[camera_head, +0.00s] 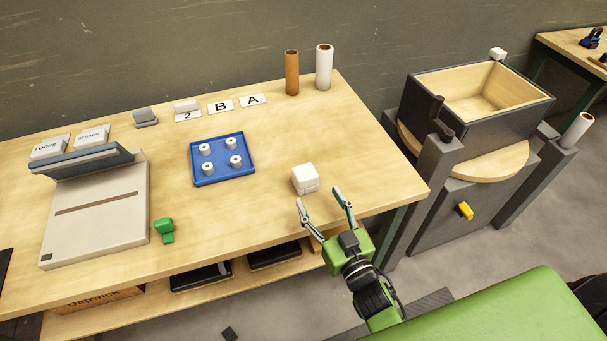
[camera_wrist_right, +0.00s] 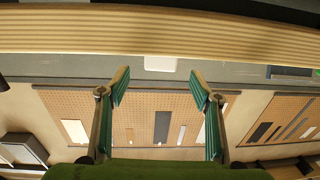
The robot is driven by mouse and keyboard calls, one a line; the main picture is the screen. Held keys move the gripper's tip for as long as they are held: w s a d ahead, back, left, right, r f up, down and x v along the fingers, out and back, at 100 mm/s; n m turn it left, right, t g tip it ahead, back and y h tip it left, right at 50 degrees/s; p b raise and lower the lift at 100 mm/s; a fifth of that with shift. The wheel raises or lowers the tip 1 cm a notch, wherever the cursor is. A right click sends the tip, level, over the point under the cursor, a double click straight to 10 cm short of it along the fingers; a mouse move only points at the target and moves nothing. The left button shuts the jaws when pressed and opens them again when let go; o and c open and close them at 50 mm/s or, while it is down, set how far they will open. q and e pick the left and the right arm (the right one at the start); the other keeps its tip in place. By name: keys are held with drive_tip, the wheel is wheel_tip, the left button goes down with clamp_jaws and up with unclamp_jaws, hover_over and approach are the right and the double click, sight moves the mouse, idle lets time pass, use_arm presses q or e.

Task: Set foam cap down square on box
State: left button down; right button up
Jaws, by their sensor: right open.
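A white block with rounded edges (camera_head: 305,179), which looks like foam, sits on the wooden table near its right front edge. A similar small white block (camera_head: 497,53) rests at the far corner of an open dark-sided box (camera_head: 520,112) with a pale wood inside. I cannot tell for certain which is the foam cap. My right gripper (camera_head: 322,207) is open and empty, its fingers spread just in front of the table block and apart from it. In the right wrist view a white patch (camera_wrist_right: 160,63) shows beyond the open fingers (camera_wrist_right: 158,88). My left gripper is not in view.
A blue tray (camera_head: 222,178) with several white rollers lies left of the block. Brown (camera_head: 291,73) and white (camera_head: 324,67) cylinders stand at the back. A green object (camera_head: 164,230) and a grey device (camera_head: 96,215) are farther left. The tabletop around the white block is clear.

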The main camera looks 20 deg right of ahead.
sight(310, 181)
drive_tip(key=w, duration=0.3)
drive_tip(key=shift+w+a, duration=0.2)
drive_tip(key=shift+w, duration=0.45)
drive_tip(key=shift+w+a+r+p, duration=0.1)
drive_tip(key=shift+w+r+p, duration=0.2)
drive_tip(key=shift+w, duration=0.2)
drive_tip(key=shift+w+a+r+p, duration=0.1)
drive_tip(key=shift+w+r+p, duration=0.1)
drive_tip(key=shift+w+p, duration=0.2)
drive_tip(key=shift+w+f, duration=0.1)
drive_tip(key=shift+w, duration=1.1)
drive_tip(key=shift+w+a, duration=0.1)
drive_tip(key=shift+w, duration=0.25)
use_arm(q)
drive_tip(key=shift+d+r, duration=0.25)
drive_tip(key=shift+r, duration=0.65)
use_arm(e)
drive_tip(key=c, duration=1)
